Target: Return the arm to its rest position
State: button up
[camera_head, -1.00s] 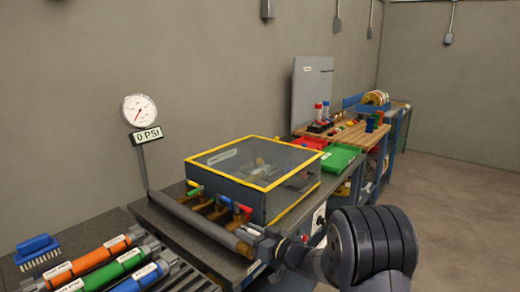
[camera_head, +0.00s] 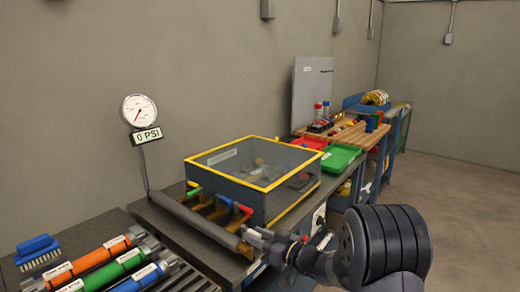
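My arm (camera_head: 383,245) reaches in from the lower right of the head view, with its dark ribbed joint closest to the camera. My gripper (camera_head: 250,238) points left, by the right end of the grey padded bar on the bench front. The gripper is small here, and I cannot tell whether its fingers are apart or whether it touches the bar. No held object can be made out.
A clear box with yellow edges (camera_head: 232,181) stands on the bench behind coloured valve handles. A gauge (camera_head: 139,111) above a "0 PSI" sign stands left. Labelled cylinders (camera_head: 89,257) and a blue brush (camera_head: 37,250) lie front left. Open floor (camera_head: 465,200) is at right.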

jog(key=x, duration=0.3)
jog(key=shift+a, duration=0.15)
jog(key=shift+s+m+t+h+b, duration=0.2)
jog(key=shift+m+t+h+b, duration=0.4)
jog(key=shift+t+b, duration=0.15)
jog(key=shift+m+t+h+b, duration=0.45)
jog(key=shift+m+t+h, duration=0.25)
jog(key=shift+t+h, duration=0.1)
